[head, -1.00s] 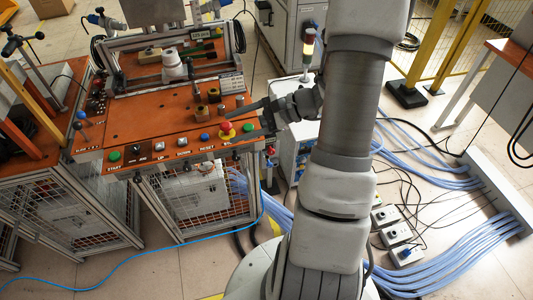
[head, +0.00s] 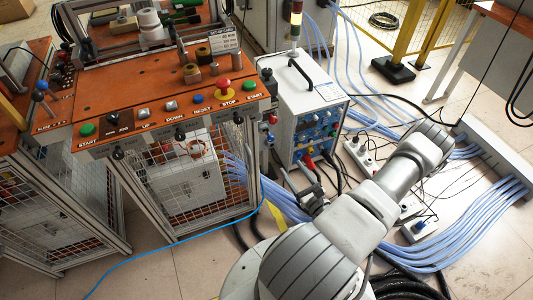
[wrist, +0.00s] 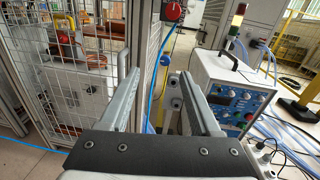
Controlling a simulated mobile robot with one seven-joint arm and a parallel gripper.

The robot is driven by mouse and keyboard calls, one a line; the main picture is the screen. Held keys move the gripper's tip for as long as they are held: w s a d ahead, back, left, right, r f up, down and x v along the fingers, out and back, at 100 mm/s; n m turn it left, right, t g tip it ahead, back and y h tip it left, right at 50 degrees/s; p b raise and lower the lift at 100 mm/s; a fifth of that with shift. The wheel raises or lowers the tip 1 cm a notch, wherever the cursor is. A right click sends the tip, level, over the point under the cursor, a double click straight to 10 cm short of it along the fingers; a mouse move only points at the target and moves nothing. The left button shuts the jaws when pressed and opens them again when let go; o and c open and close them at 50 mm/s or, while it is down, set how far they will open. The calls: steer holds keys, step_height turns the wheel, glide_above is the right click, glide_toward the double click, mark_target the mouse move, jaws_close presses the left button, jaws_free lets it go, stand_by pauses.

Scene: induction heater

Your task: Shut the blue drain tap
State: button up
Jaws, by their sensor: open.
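A small blue tap (wrist: 165,60) shows in the wrist view beside a grey upright post, with a blue hose running above it. It lies ahead of my gripper, between the fingertips in the picture and apart from them. It also shows small in the head view (head: 270,138), below a red knob; its handle angle is too small to tell. My gripper (wrist: 160,72) is open and empty. In the head view my gripper (head: 309,181) is low, right of the orange workbench and in front of the white heater unit.
The red knob (wrist: 172,11) is above the tap. The caged workbench (head: 140,92) stands at left. The heater unit (head: 308,100) with blue knobs and front cables is close at right. Blue hoses (head: 470,235) and power strips lie on the floor.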

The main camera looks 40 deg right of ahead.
step_height(320, 180, down, 3)
steer(key=m+h, duration=0.1)
steer(key=b, duration=0.4)
glide_toward(271, 139)
steer(key=shift+h, duration=0.4)
steer(key=x, duration=0.8)
steer(key=shift+w+f, duration=0.15)
jaws_close()
